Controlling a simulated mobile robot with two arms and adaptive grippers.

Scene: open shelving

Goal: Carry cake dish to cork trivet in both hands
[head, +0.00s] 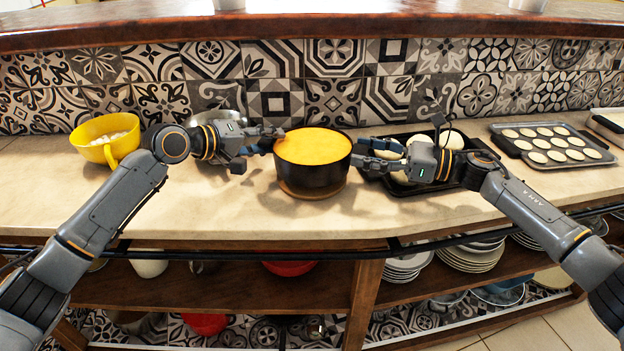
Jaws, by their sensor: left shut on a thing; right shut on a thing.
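The cake dish (310,178) is a dark round pan with a smooth orange-yellow top. It is upright in the middle of the counter. The cork trivet (312,194) shows as a thin brown edge under the dish; the dish covers most of it, and I cannot tell whether the two touch. My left gripper (268,140) is shut on the dish's left rim. My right gripper (357,153) is shut on the dish's right side.
A yellow bowl (104,138) stands at the left, and a metal bowl (217,118) sits behind my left gripper. A dark tray (403,188) with pale round items is close on the right. A muffin tray (549,145) lies farther right. Front counter left of the dish is clear.

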